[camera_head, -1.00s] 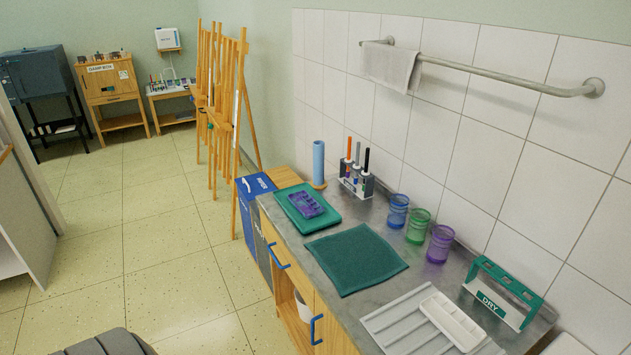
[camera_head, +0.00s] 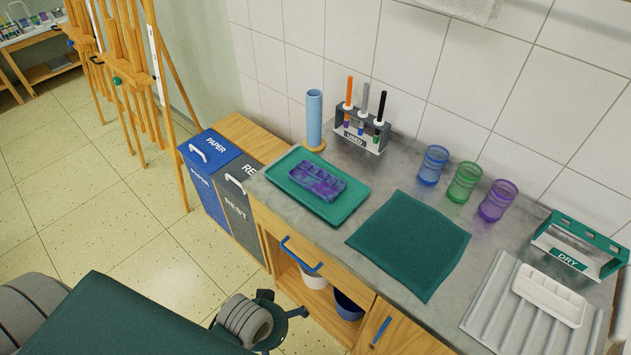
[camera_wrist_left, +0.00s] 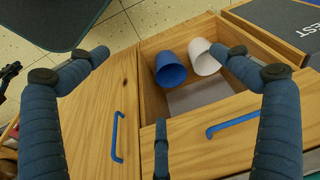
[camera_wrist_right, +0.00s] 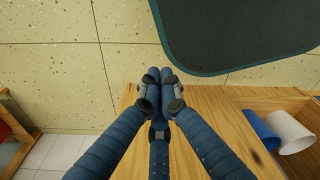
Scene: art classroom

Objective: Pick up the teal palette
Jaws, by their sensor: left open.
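On the counter, a teal tray (camera_head: 345,211) holds a palette (camera_head: 316,182) that looks mostly purple, as if smeared with paint. I see no plainly teal palette apart from this one, whose base colour is hard to tell. My left gripper (camera_wrist_left: 158,62) is open and empty, with its fingers spread above the cabinet front; part of it shows low in the head view (camera_head: 285,312), well below and left of the tray. My right gripper (camera_wrist_right: 163,82) has its fingertips together with nothing visible between them, over the floor and cabinet edge. It is not recognisable in the head view.
A green cloth (camera_head: 410,245) lies right of the tray. A blue cylinder (camera_head: 314,118) and USED rack (camera_head: 358,133) stand behind it. Blue, green and purple cups (camera_head: 464,183), a white palette (camera_head: 548,294) and DRY rack (camera_head: 570,258) are further right. Bins (camera_head: 215,170) stand left.

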